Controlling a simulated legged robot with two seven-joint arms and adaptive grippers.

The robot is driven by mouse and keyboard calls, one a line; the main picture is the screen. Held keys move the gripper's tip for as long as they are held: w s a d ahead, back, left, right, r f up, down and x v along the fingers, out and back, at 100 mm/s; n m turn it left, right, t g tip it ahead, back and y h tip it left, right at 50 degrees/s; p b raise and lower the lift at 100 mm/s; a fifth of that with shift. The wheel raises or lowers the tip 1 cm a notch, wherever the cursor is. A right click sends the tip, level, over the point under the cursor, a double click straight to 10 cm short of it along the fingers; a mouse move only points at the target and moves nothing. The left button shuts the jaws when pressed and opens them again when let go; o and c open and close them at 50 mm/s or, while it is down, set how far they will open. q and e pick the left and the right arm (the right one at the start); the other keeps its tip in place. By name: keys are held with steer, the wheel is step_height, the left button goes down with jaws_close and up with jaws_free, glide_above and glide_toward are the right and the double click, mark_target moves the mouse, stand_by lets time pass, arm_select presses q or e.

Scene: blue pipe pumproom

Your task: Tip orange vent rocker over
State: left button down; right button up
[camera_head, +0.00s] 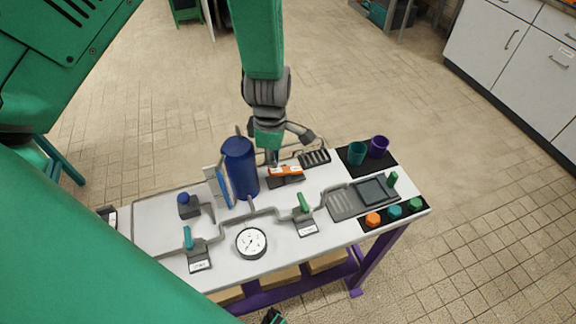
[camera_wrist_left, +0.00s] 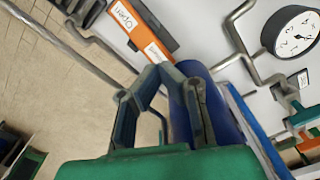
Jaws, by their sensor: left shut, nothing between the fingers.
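The orange vent rocker (camera_head: 286,170) sits on a dark base on the white table, just right of the blue cylinder. In the left wrist view the orange rocker (camera_wrist_left: 145,27) shows at the top, with a white label reading "Open" on one part. My left gripper (camera_head: 273,162) is pointed down close beside the rocker's left end; contact cannot be told. In the left wrist view the fingertips of my left gripper (camera_wrist_left: 160,72) are together and empty, near the rocker's orange lower end.
The blue cylinder (camera_head: 240,168) stands close left of my left gripper. Grey pipes with a green-handled valve (camera_head: 304,203) and a gauge (camera_head: 251,243) lie in front. Cups (camera_head: 357,153) and coloured knobs (camera_head: 395,211) are at the right.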

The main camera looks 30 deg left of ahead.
mark_target(273, 170)
arm_select(q)
step_height(273, 170, up, 3)
steer(key=shift+r+p, duration=0.1)
steer(key=shift+p, duration=1.05)
step_height(273, 170, up, 4)
steer(key=p, duration=0.4)
steer(key=shift+r, duration=0.2)
